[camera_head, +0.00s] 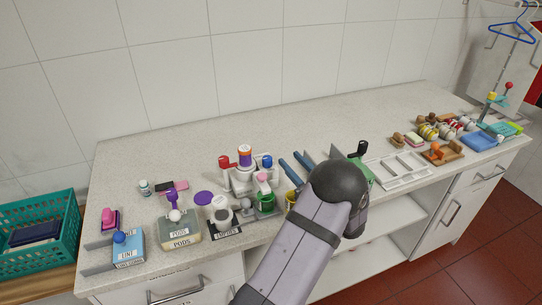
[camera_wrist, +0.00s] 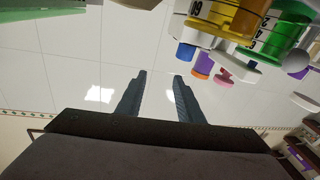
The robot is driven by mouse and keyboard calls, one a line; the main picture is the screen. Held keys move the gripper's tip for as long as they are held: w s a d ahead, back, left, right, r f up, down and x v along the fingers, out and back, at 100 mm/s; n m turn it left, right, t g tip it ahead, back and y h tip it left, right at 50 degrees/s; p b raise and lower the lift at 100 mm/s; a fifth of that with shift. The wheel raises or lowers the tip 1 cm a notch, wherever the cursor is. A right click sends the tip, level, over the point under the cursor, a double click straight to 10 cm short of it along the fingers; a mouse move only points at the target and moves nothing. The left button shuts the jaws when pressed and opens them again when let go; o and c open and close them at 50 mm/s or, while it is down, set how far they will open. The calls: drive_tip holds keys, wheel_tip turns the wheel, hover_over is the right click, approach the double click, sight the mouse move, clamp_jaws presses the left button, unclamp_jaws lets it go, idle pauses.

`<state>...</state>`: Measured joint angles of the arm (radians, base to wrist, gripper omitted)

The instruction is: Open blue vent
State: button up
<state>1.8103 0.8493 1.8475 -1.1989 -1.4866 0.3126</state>
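A white dispenser stand (camera_head: 241,180) with red, orange-and-purple and blue caps stands left of my arm in the head view. Its blue cap (camera_head: 266,161) is on the right side and looks most like the blue vent. In the wrist view, which looks upside down, a blue cap (camera_wrist: 185,52) hangs beside orange-purple and pink ones, under yellow and green containers. My gripper (camera_wrist: 160,75) is open and empty, its two dark blue fingers apart from the caps. Whether the vent is open cannot be told.
A green cup (camera_head: 266,202) stands close in front of the stand. Labelled boxes, including a PODS box (camera_head: 180,232), stand to the left. A white divided tray (camera_head: 400,170) lies right of my arm. The counter behind the stand is clear.

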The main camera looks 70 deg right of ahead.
sight(270, 161)
drive_tip(key=shift+m+y, duration=0.3)
drive_tip(key=shift+y, duration=0.3)
drive_tip(key=shift+w+d+f+p, duration=0.1)
drive_tip(key=shift+w+f+p, duration=0.45)
drive_tip(key=shift+w, duration=0.75)
drive_tip(key=shift+w+d+f+p, duration=0.15)
drive_tip(key=shift+w+f+p, duration=0.15)
drive_tip(key=shift+w+p, duration=0.75)
drive_tip(key=shift+w+d+f+p, duration=0.1)
drive_tip(key=shift+w+f+p, duration=0.3)
drive_tip(key=shift+w, duration=1.1)
drive_tip(key=c, duration=0.8)
